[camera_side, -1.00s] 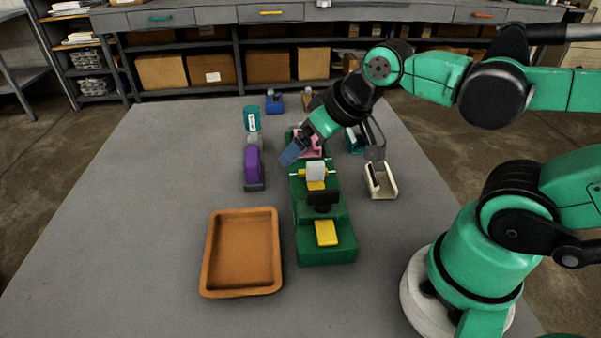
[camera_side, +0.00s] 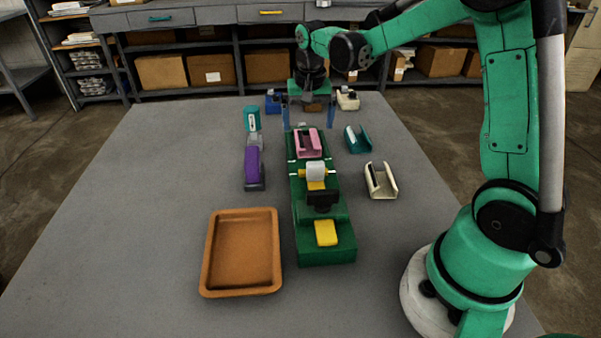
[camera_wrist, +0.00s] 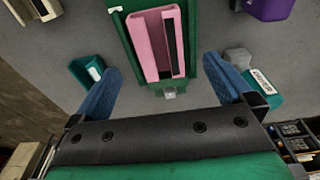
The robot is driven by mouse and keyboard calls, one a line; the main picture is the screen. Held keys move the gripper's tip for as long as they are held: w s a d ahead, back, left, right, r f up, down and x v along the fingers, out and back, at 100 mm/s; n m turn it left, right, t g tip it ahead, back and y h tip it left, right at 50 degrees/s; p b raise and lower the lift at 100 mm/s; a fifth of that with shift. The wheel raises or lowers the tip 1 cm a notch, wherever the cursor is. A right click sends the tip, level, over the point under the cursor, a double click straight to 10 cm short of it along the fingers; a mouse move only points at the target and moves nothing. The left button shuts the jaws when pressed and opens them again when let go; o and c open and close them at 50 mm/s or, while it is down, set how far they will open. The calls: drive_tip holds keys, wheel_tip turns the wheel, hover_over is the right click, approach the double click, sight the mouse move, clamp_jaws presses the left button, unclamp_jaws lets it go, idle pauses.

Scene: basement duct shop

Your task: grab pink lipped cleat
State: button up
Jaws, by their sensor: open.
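The pink lipped cleat (camera_side: 308,143) lies at the far end of the long green fixture (camera_side: 325,250). It is a channel with raised side walls, and a dark strip shows along its inside. In the wrist view the pink cleat (camera_wrist: 158,45) is upper centre, beyond my fingertips. My gripper (camera_side: 303,125) is open and empty, with its blue fingers pointing down behind the far end of the fixture. In the wrist view my gripper (camera_wrist: 160,78) has its fingers wide apart, one on each side of the cleat's line, not touching it.
An orange tray (camera_side: 207,250) stands at front left. A purple tool (camera_side: 253,167) and a teal item (camera_side: 252,118) lie left of the fixture. A teal channel (camera_side: 357,140) and a cream channel (camera_side: 380,182) lie to its right. The left of the table is clear.

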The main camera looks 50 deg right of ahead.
sight(307, 145)
drive_tip(key=shift+w+d+f, duration=0.15)
drive_tip(key=shift+f, duration=1.9)
drive_tip(key=c, duration=1.3)
